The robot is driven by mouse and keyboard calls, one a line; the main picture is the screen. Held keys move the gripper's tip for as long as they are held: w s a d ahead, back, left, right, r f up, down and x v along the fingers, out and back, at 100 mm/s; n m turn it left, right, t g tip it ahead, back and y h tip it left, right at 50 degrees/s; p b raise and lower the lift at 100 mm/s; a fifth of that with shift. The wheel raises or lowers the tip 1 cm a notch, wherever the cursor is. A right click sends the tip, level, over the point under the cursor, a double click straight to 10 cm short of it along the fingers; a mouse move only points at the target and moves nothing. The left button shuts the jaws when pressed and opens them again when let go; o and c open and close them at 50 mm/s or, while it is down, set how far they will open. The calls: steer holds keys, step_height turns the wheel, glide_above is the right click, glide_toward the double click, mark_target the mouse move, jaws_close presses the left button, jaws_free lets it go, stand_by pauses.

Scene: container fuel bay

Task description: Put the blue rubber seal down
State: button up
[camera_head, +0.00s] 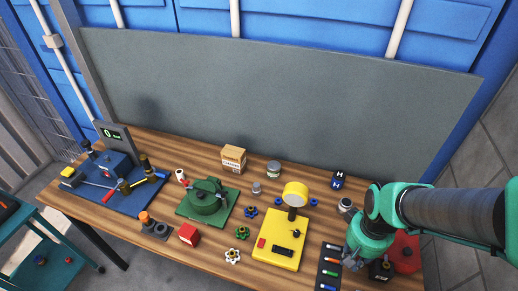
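My gripper (352,264) is at the right end of the wooden table, low over the front right part. It points down beside a dark strip with coloured pieces. Its fingertips are small and partly hidden by its own teal body, so I cannot tell if it is open, shut or holding a seal. Two small blue rings, which look like rubber seals, lie on the table by the yellow device: one blue ring (278,202) left of its round head and another blue ring (314,202) right of it.
The yellow device (279,243) stands left of my gripper. The dark strip (329,266) lies between them. A red canister (406,254) and small jar (346,205) are close to my arm. A green fixture (207,201), handwheels and cardboard box (233,158) stand further left.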

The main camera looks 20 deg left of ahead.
step_height(320, 180, up, 8)
steer(key=shift+f, duration=0.1)
steer(key=shift+w+a, duration=0.15)
steer(key=w+a+r+p, duration=0.1)
steer(key=w+a+p, duration=0.1)
steer(key=w+a, duration=0.4)
steer(key=w+a+r+p, duration=0.1)
steer(key=w+a+p, duration=0.2)
steer(key=w+a, duration=0.3)
steer(key=w+a+r+p, duration=0.1)
steer(key=w+a+p, duration=0.2)
steer(key=w+a, duration=0.3)
steer(key=shift+w+a+r, duration=0.1)
steer(key=shift+a+r, duration=0.05)
steer(key=shift+a, duration=0.85)
steer(key=shift+w+a+r, duration=0.1)
steer(key=shift+a+r, duration=0.05)
steer(key=shift+a, duration=0.8)
steer(key=w+a+f+p, duration=0.2)
steer(key=a+p, duration=0.1)
steer(key=a, duration=0.5)
steer(key=w+a+f+p, duration=0.2)
steer(key=a, duration=0.7)
steer(key=f, duration=0.2)
steer(key=d+f, duration=0.1)
steer(key=f, duration=0.1)
steer(key=shift+w+f, duration=0.1)
steer(key=shift+f, duration=0.25)
steer(key=shift+a, duration=0.1)
